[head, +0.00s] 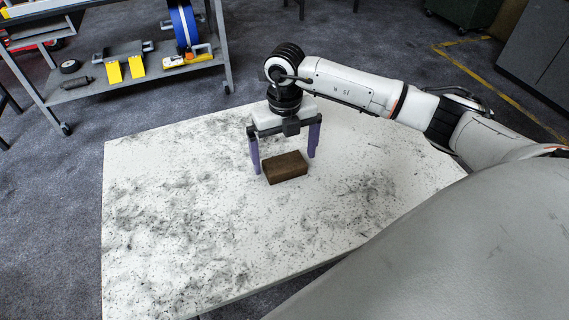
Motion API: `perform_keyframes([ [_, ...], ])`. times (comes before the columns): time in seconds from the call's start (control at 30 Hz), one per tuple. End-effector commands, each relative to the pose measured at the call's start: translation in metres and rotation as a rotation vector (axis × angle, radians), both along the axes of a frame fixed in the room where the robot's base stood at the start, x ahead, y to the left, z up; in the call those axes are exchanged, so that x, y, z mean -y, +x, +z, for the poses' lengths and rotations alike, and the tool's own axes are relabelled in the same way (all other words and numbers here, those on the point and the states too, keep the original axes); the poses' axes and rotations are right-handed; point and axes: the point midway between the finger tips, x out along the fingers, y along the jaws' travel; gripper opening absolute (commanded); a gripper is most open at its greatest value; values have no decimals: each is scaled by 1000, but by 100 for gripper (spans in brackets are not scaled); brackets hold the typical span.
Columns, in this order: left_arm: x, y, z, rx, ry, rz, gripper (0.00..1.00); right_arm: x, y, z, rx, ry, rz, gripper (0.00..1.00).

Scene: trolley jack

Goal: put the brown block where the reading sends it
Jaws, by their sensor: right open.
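The brown block (286,168) lies on the white, dark-speckled table (180,240), right of the table's middle. My right gripper (284,163) is over the block, pointing down. Its two purple fingers are wide apart, one at the block's left end and one beyond its right end. I cannot tell whether the left finger touches the block. My left gripper is not in view. No reading or display shows in this view.
A grey trolley (140,82) with tools, yellow pieces and a blue reel stands at the back left, off the table. The left and front of the table are bare. Dark cabinets stand at the back right beyond a yellow floor line.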

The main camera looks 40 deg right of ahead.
Motion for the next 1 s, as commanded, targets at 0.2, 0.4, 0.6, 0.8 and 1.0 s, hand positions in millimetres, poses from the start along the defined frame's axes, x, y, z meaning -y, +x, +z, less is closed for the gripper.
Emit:
perform_keyframes([
  [0.2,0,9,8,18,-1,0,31,0,0,-22,0,0,-1,100],
  [0.4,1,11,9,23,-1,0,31,0,0,-23,1,0,0,100],
  [0.6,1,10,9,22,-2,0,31,0,0,-23,0,0,0,71],
  [0.8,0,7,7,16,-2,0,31,0,0,-22,1,0,0,49],
  [1.0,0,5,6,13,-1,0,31,0,1,-18,3,0,0,49],
])
